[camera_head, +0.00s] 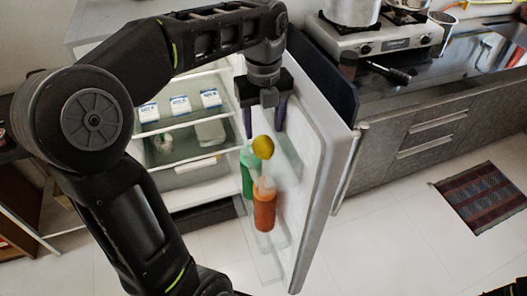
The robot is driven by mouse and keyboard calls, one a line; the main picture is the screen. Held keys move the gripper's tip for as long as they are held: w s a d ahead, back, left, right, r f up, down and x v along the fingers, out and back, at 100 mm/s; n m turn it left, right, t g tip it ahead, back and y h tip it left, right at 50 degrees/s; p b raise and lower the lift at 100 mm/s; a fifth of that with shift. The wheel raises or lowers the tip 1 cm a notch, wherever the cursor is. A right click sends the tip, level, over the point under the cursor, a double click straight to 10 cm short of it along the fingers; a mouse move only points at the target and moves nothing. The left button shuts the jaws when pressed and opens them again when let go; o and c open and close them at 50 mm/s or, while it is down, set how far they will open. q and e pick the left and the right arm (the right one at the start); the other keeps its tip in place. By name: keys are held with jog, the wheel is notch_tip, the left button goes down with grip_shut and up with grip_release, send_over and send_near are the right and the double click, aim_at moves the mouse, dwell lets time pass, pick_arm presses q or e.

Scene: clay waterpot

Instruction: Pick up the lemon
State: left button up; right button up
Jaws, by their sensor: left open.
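The lemon (263,147) is a yellow, round fruit at the open fridge door, just above the bottles in the door shelf. What it rests on is hard to tell. My left gripper (265,122) points down above the lemon, with its two dark fingers apart. Its fingertips end a little above the lemon, and nothing shows between them. My right gripper is not clearly visible; only a dark piece shows at the bottom right corner.
The fridge door (322,165) stands open on the right. An orange bottle (265,205) and a green bottle (248,172) stand in its shelf. Fridge shelves (190,122) hold white cartons. A stove (385,38) and counter are at the back right. A mat (482,197) lies on clear floor.

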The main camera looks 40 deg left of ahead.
aim_at(263, 139)
dwell(0.3)
pick_arm(q)
notch_tip(263, 139, down, 6)
jog(key=shift+r, duration=0.1)
dwell(0.3)
dwell(0.4)
jog(key=c, duration=1)
